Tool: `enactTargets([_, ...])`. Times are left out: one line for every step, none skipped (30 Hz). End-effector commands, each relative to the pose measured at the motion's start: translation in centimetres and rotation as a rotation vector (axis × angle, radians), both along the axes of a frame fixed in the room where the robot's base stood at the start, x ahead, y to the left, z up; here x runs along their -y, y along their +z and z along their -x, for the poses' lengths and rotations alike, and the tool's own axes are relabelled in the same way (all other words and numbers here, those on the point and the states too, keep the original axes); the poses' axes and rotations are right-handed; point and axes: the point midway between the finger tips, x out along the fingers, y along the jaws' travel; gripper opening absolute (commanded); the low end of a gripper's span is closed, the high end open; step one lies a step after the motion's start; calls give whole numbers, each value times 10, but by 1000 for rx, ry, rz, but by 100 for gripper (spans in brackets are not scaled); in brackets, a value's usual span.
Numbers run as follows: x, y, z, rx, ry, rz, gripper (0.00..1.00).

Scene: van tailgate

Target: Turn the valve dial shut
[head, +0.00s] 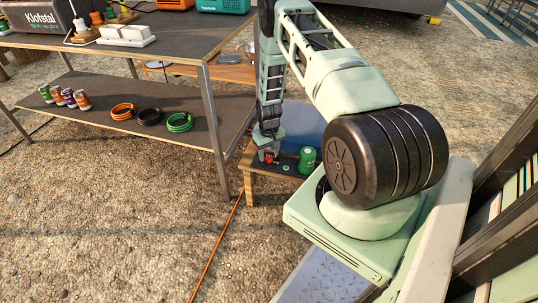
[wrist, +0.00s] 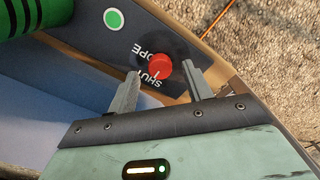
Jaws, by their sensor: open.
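The valve dial is a small red knob (wrist: 159,66) on a dark panel (wrist: 90,45) marked SHUT and OPEN. In the wrist view the SHUT lettering lies just below and left of the knob, and OPEN lies to its upper left. My gripper (wrist: 162,80) is open, with one finger on each side of the knob's near side. I cannot tell whether either finger touches it. In the head view the red knob (head: 268,158) shows small beneath the end of my arm, and the fingers are hard to make out.
A green canister (head: 307,160) stands close by on the low wooden table (head: 262,183). A green round spot (wrist: 114,20) is on the panel. A metal-legged shelf table (head: 207,110) with cans and cable coils stands left. An orange cable (head: 216,248) crosses the gravel.

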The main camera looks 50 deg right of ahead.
Motion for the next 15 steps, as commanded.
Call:
enactTargets([1, 14, -1, 3, 0, 1, 50])
enactTargets([0, 20, -1, 2, 0, 2, 50])
enactTargets([1, 30, -1, 3, 0, 2, 50])
enactTargets([1, 37, -1, 3, 0, 2, 50])
enactTargets([1, 44, -1, 3, 0, 2, 50])
enactTargets([1, 54, -1, 2, 0, 2, 50])
enactTargets([1, 61, -1, 3, 0, 2, 50])
enactTargets([1, 68, -1, 2, 0, 2, 50])
enactTargets([1, 78, -1, 3, 0, 2, 50])
enactTargets([1, 85, -1, 3, 0, 2, 50])
enactTargets([1, 92, -1, 3, 0, 2, 50])
enactTargets([0, 101, -1, 2, 0, 1, 50])
enactTargets([0, 107, -1, 2, 0, 2, 50])
enactTargets([1, 114, -1, 3, 0, 2, 50])
enactTargets([1, 121, -1, 2, 0, 2, 50])
